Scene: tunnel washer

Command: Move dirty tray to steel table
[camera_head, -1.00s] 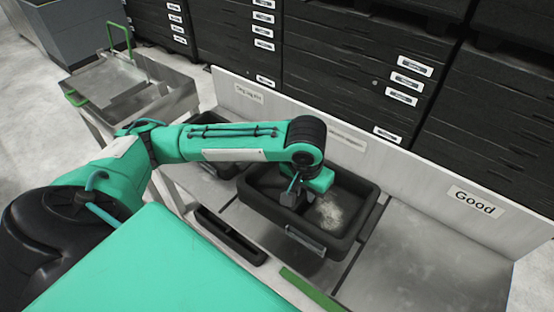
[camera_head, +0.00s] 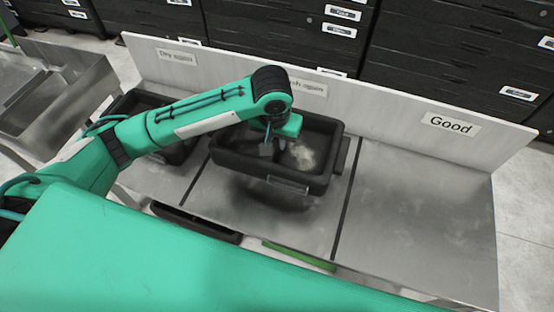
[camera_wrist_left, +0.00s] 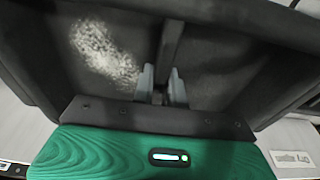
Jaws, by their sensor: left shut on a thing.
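The dirty tray is a black tray (camera_head: 238,167) with a whitish dirt patch (camera_head: 303,155) on its floor and a pale label on its front. My left gripper (camera_head: 266,149) reaches into it from above. In the left wrist view, the gripper fingers (camera_wrist_left: 161,88) are shut on the tray's dark central divider (camera_wrist_left: 170,52), and the dirt patch (camera_wrist_left: 105,55) lies to the left. The tray hangs roughly level over the middle section of the steel table (camera_head: 415,215), with a dark shadow beneath it. My right gripper is not in view.
A second black tray (camera_head: 175,155) sits left on the table. A white back board (camera_head: 390,112) carries labels, "Good" at right. The right section is bare. Black drawer stacks (camera_head: 450,45) stand behind; a steel tub (camera_head: 75,100) is at far left.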

